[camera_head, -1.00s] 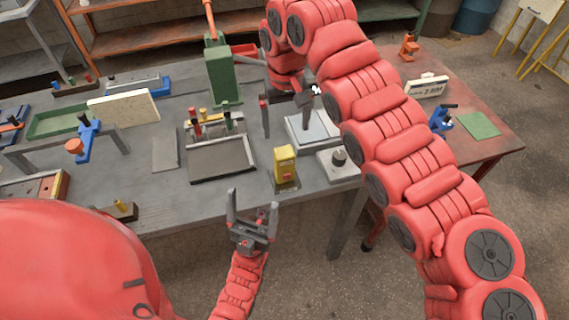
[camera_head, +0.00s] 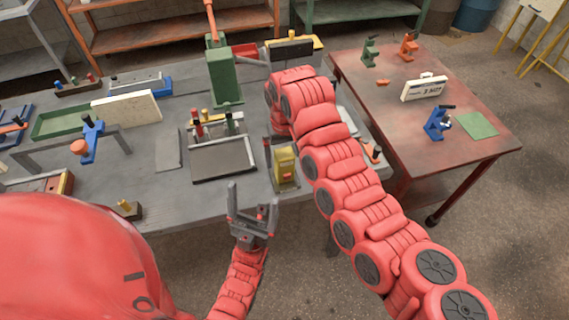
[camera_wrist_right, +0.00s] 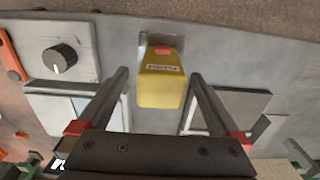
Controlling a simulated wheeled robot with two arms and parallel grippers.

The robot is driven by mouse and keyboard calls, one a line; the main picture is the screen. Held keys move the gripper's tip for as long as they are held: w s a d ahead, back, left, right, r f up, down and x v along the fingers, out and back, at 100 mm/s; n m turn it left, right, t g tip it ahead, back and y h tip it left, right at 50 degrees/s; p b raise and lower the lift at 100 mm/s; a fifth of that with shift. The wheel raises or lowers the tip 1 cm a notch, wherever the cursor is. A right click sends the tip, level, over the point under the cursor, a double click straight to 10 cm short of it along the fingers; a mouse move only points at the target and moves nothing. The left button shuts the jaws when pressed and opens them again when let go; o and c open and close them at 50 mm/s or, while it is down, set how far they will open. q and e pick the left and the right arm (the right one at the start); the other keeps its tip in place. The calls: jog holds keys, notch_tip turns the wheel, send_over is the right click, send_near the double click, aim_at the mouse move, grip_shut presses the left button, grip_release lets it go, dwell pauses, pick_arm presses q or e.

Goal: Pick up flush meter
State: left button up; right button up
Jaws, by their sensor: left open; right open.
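The flush meter appears to be a small yellow block (camera_head: 284,168) with a label and a red top spot, standing near the front edge of the bench. It also shows in the right wrist view (camera_wrist_right: 162,88), where it sits in the gap between the fingers of my right gripper (camera_wrist_right: 160,76). That gripper is open, with a finger on either side of the block in the picture and no clear contact. My left gripper (camera_head: 252,198) is open and empty in front of the bench edge.
A grey tray (camera_head: 222,178) lies left of the block, and a green press (camera_head: 223,75) stands behind it. A white plate with a black knob (camera_wrist_right: 62,58) is beside the block. A red table (camera_head: 405,130) at right holds several small items.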

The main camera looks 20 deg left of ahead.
aim_at(284, 166)
notch_tip(284, 166, down, 4)
jog(key=shift+a+f+p, duration=0.15)
jog(key=shift+f+p, duration=0.05)
jog(key=shift+p, duration=1.05)
jog(key=shift+w+f, duration=0.1)
jog(key=shift+f, duration=0.05)
jog(key=c, duration=1.6)
